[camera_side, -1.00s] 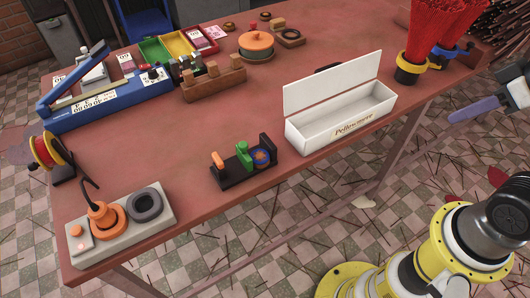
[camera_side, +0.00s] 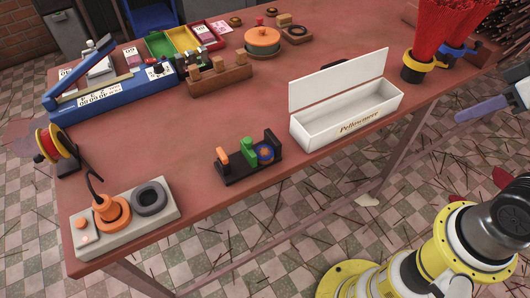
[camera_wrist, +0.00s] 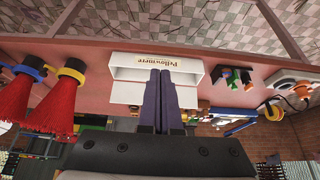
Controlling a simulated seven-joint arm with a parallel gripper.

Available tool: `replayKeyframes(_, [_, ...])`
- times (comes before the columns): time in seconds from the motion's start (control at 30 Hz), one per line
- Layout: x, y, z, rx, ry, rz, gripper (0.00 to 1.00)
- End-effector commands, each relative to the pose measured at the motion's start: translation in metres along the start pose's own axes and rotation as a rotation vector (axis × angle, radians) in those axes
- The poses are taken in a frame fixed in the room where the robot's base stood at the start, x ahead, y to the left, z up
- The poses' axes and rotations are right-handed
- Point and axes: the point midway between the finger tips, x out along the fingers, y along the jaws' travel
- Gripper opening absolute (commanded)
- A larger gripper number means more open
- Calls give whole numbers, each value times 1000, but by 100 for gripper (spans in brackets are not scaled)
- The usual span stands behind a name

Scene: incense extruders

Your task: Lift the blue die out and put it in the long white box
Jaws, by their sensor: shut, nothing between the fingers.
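My gripper (camera_side: 468,112) is shut and empty at the right, off the table edge and away from the rack. In the wrist view its fingers (camera_wrist: 165,74) overlap the white box (camera_wrist: 126,68); the rack (camera_wrist: 236,78) is small there.
A grey base (camera_side: 171,215) with an orange part and a dark ring is at the near left corner. Red stick bundles (camera_side: 430,38) stand in collars right of the box. A wooden block rack (camera_side: 220,80) is behind. The table between is clear.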

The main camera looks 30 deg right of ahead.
Motion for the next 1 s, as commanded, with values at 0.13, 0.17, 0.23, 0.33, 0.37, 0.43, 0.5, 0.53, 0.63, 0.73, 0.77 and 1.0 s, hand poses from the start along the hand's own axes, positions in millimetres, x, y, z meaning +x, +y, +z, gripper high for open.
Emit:
replayKeyframes(0.13, [0, 0, 0, 0, 0, 0, 18])
replayKeyframes(0.17, [0, 0, 0, 0, 0, 0, 23])
replayKeyframes(0.23, [0, 0, 0, 0, 0, 0, 36])
replayKeyframes(0.33, [0, 0, 0, 0, 0, 0, 54])
replayKeyframes(0.37, [0, 0, 0, 0, 0, 0, 59])
replayKeyframes(0.43, [0, 0, 0, 0, 0, 0, 72])
replayKeyframes(0.5, [0, 0, 0, 0, 0, 0, 85])
replayKeyframes(0.53, [0, 0, 0, 0, 0, 0, 90])
replayKeyframes(0.63, [0, 0, 0, 0, 0, 0, 91])
replayKeyframes(0.73, [0, 0, 0, 0, 0, 0, 91])
replayKeyframes(0.77, [0, 0, 0, 0, 0, 0, 91])
replayKeyframes(1.0, [0, 0, 2, 157, -10, 1, 91])
